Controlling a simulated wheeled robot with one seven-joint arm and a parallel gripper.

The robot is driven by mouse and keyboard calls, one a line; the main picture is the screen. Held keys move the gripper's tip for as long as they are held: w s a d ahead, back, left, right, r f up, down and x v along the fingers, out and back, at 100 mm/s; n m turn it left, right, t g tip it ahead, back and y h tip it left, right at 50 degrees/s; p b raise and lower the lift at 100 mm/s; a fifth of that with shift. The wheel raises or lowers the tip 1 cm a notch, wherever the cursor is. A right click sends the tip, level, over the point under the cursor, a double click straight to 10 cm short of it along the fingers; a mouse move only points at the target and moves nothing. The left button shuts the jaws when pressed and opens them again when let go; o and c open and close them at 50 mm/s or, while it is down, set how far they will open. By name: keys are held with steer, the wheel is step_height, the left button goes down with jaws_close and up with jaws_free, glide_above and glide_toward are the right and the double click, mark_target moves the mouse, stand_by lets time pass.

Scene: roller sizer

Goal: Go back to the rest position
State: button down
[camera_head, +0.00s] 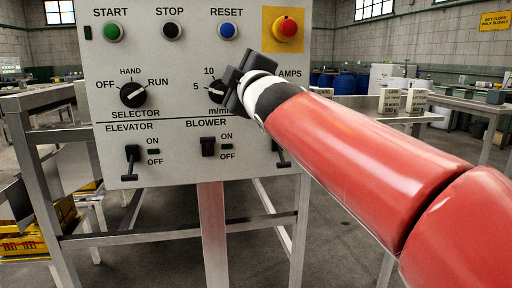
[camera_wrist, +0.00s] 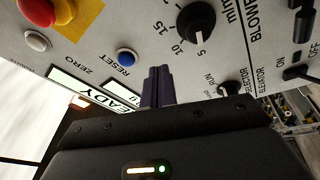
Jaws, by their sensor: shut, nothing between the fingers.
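My gripper (camera_head: 232,88) is in front of the grey control panel (camera_head: 185,115), near the speed knob (camera_head: 216,91), and hides part of it. In the wrist view the dark fingers of my gripper (camera_wrist: 158,78) are together and empty. I cannot tell how far the fingertips are from the panel. My red arm reaches in from the lower right in the head view.
The panel also carries a green start button (camera_head: 113,32), black stop button (camera_head: 172,31), red emergency button (camera_head: 287,27), selector knob (camera_head: 133,94), elevator switch (camera_head: 132,160) and blower switch (camera_head: 208,147). Metal tables (camera_head: 450,104) stand at the right. A metal frame (camera_head: 48,200) stands left.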

steer(key=s+d+f+m+g+h, duration=0.3)
steer(key=s+d+f+m+h, duration=0.15)
steer(key=d+f, duration=0.45)
steer(key=s+d+f+m+g+h, duration=0.3)
steer(key=s+d+f+m, duration=0.35)
steer(key=f, duration=0.35)
steer(key=s+d+f+m+g, duration=0.2)
steer(key=s+f+m+g, duration=0.1)
steer(key=s+f, duration=0.5)
steer(key=s+d+f+m+g+p, duration=0.1)
steer(key=s+d+f+m+g, duration=0.2)
steer(key=s+f, duration=0.6)
step_height(320, 180, down, 2)
steer(key=shift+s+f+m+g+h, duration=0.2)
steer(key=shift+m+g+h, duration=0.15)
steer(key=shift+m+g, duration=0.2)
steer(key=shift+w+d, duration=0.1)
